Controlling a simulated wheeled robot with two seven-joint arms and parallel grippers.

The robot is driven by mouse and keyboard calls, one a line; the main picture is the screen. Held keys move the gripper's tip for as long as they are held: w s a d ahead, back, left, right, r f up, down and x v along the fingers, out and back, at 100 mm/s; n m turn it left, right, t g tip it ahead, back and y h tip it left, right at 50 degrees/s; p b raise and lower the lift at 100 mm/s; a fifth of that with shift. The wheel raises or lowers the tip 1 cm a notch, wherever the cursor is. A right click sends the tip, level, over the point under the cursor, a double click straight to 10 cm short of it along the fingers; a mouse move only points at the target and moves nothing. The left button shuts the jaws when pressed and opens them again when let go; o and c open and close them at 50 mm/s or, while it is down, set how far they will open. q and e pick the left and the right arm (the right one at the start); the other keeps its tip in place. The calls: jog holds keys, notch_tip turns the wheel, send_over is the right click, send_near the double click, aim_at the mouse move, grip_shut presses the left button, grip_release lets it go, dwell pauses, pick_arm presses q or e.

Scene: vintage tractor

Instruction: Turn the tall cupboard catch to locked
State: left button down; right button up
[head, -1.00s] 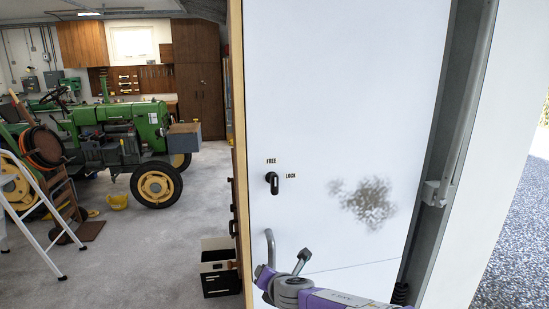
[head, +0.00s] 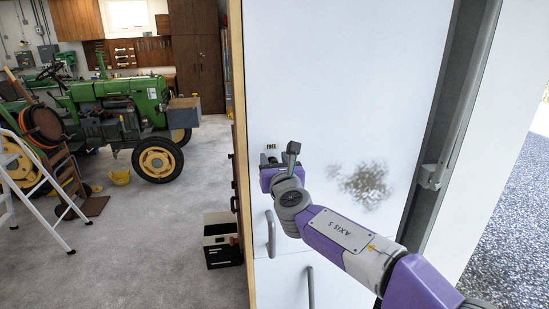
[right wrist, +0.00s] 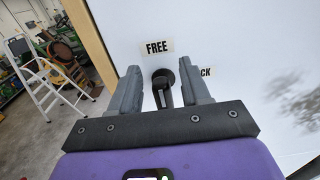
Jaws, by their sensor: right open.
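The cupboard catch is a black knob (right wrist: 163,84) with a pale mark on its lower part, on the white cupboard door (head: 330,90). In the right wrist view it lies between the two grey fingers of my right gripper (right wrist: 162,85), the lever pointing down. The "FREE" label (right wrist: 157,47) is above it; the "LOCK" label (right wrist: 205,72) is to its right, partly hidden by a finger. My right gripper (head: 279,157) is open around the catch; I cannot tell whether a finger touches it. In the head view the gripper hides the catch. My left gripper is out of view.
Door handles (head: 270,233) (head: 311,287) stand below the catch. A metal upright (head: 436,175) runs along the right. A black and cream box (head: 221,240) is on the floor left of the cupboard. A green tractor (head: 130,115) and a stepladder (head: 35,185) stand farther left.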

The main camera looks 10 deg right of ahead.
jog(key=shift+w, duration=0.25)
jog(key=shift+c, duration=0.2)
grip_shut()
